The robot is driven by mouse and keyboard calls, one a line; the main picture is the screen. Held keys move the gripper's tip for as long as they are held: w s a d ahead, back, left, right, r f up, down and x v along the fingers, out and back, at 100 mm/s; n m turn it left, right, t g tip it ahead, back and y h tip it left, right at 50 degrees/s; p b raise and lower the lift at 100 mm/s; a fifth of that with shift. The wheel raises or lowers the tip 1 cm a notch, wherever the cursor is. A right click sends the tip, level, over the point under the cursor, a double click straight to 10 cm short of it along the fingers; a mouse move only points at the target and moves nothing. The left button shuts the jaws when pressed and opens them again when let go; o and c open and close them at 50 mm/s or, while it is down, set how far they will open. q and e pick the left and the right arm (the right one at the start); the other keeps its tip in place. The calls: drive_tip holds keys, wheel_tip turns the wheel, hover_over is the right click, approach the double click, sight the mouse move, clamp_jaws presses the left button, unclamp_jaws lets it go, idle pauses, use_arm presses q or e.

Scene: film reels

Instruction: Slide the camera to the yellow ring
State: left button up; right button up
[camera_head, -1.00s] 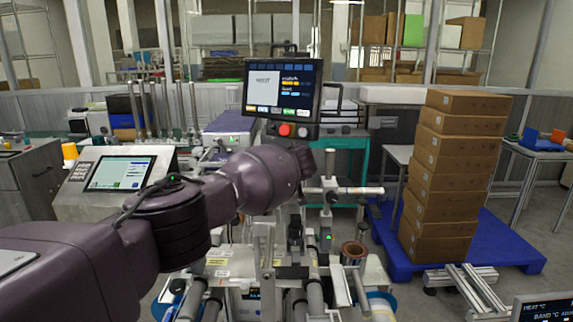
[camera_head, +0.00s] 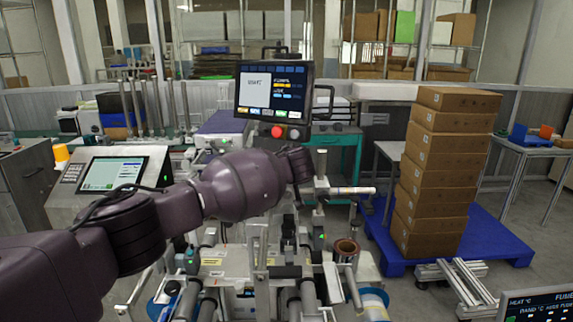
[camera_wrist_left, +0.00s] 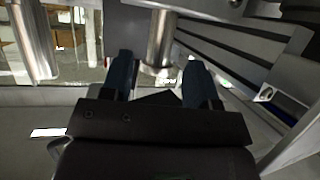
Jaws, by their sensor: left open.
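My left arm reaches from the left over the machine in the head view, and its wrist end is beside a short upright post (camera_head: 321,163) with a horizontal rod (camera_head: 350,190). The fingers of my left gripper are hidden there behind the wrist. In the left wrist view my left gripper (camera_wrist_left: 162,82) is open, with its two dark fingers apart. A metal cylinder (camera_wrist_left: 161,42) shows beyond and between the fingertips; I cannot tell whether they touch it. I cannot clearly make out the camera or a yellow ring. My right gripper is not in view.
A monitor (camera_head: 273,91) with a red button stands behind my wrist. A touch panel (camera_head: 112,174) is at the left. A copper-coloured roll (camera_head: 346,247) sits on the machine at lower right. Stacked boxes (camera_head: 436,170) stand on a blue pallet (camera_head: 492,240) at the right.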

use_arm(q)
drive_tip(key=v, duration=0.5)
drive_tip(key=shift+s+r, duration=0.15)
drive_tip(key=shift+s, duration=0.1)
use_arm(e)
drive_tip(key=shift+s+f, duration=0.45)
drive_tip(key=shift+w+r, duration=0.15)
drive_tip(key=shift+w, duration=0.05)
